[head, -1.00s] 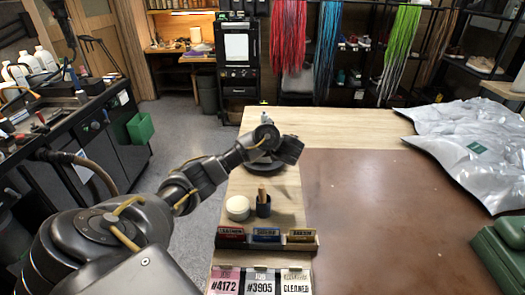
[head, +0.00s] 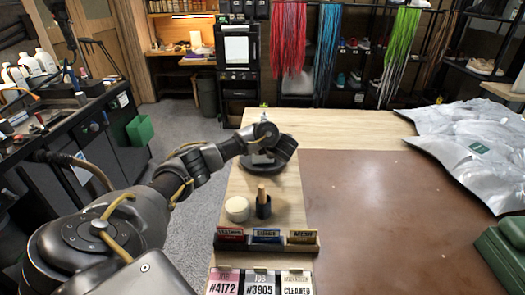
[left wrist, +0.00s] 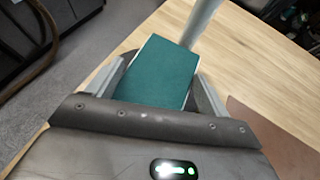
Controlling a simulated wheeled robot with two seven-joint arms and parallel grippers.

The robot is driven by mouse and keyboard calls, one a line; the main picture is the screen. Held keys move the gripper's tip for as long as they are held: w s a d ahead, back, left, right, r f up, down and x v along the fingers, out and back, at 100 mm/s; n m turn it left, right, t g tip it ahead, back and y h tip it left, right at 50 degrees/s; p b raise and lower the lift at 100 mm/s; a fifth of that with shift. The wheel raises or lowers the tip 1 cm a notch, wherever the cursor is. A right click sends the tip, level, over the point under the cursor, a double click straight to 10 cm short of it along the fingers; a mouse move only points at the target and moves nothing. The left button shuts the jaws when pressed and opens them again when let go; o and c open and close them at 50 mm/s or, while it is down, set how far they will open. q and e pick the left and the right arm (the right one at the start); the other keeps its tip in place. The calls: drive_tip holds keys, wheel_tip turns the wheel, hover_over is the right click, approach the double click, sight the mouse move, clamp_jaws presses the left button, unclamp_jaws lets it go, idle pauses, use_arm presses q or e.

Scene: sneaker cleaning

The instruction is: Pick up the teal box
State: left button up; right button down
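The teal box (left wrist: 158,74) shows in the left wrist view with its teal top up and a pale edge. It sits between the two grey fingers of my left gripper (left wrist: 160,66). Dark gaps show between the fingers and the box sides, so the gripper looks open around it. In the head view my left gripper (head: 266,148) is low over a dark round base (head: 264,167) on the wooden bench; the arm and gripper largely hide the box there. My right gripper is in neither view.
A white round jar (head: 237,209) and a dark cup with a wooden handle (head: 263,207) stand nearer on the bench. A card rack (head: 266,241) is in front of them. Silver bags (head: 465,135) and a green case (head: 503,245) lie to the right. The brown mat (head: 400,205) is mostly clear.

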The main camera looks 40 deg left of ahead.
use_arm(q)
drive_tip(key=shift+f, duration=0.1)
drive_tip(key=c, duration=0.5)
drive_tip(key=shift+s, duration=0.1)
drive_tip(key=shift+r, duration=0.4)
drive_tip(key=shift+c, duration=1.2)
wheel_tip(320, 180, up, 3)
drive_tip(key=shift+d+f, duration=0.15)
drive_tip(key=shift+f, duration=0.05)
drive_tip(key=shift+c, duration=0.7)
drive_tip(key=w+d+r+p, duration=0.1)
drive_tip(key=d+r+p, duration=0.3)
drive_tip(key=d+r, duration=0.6)
drive_tip(key=d, duration=0.3)
drive_tip(key=shift+w+d+p, duration=0.15)
drive_tip(key=shift+d+p, duration=0.15)
drive_tip(key=shift+d, duration=0.05)
